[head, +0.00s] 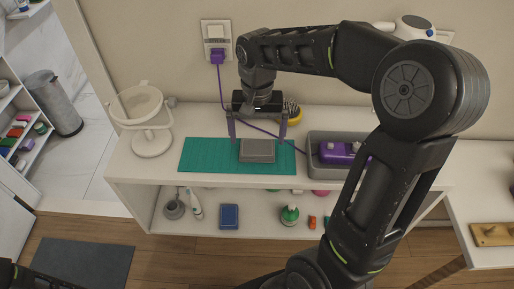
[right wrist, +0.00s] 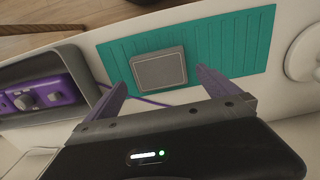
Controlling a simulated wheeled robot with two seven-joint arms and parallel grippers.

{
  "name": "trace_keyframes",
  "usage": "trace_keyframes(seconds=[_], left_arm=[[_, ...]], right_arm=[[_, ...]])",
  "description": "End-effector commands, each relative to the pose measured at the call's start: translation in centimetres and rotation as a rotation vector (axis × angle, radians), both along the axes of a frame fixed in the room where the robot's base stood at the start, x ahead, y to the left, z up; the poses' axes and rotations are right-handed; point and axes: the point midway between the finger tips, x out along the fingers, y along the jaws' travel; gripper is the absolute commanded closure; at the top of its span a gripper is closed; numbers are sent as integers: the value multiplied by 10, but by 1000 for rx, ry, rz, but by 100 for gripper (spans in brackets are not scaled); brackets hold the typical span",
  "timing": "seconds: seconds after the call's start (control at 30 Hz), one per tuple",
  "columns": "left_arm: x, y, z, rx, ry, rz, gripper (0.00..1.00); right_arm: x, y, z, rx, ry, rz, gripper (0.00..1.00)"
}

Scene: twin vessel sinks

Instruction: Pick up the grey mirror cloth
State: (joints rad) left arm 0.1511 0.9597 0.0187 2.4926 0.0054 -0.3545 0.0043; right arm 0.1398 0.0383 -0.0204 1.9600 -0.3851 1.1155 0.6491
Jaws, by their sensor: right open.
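The grey mirror cloth (head: 257,151) looks like a small flat square pad with a paler border. It lies on the teal ribbed mat (head: 200,155) on the white counter, and it also shows in the right wrist view (right wrist: 160,70). My right gripper (head: 257,137) is open above the cloth, pointing down. Its two purple fingers stand apart, one toward each side of the cloth, with nothing held between them. Whether the fingertips reach down to the cloth's level is hard to tell. My left gripper is not in view.
A grey tray (head: 315,170) with a purple device (head: 338,153) stands right of the mat. A round mirror on a stand (head: 152,143) is at the left. A purple cable (head: 221,90) runs from the wall socket behind my gripper. A yellow-and-black object (head: 293,113) sits behind it.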

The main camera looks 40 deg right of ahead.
Motion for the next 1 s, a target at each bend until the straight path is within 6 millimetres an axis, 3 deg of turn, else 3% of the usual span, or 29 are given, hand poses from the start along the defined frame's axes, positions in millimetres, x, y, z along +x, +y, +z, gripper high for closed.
trace_keyframes(seconds=[0.13, 0.3, 0.87, 1.0], left_arm=[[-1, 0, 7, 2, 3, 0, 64], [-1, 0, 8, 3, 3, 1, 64], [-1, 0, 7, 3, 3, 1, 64], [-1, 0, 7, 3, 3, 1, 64]], right_arm=[[-1, 1, -22, 1, 6, -1, 0], [0, 1, -35, 0, 1, -1, 0], [0, 1, -35, 0, 0, -1, 0], [0, 1, -35, 0, 0, -1, 11]])
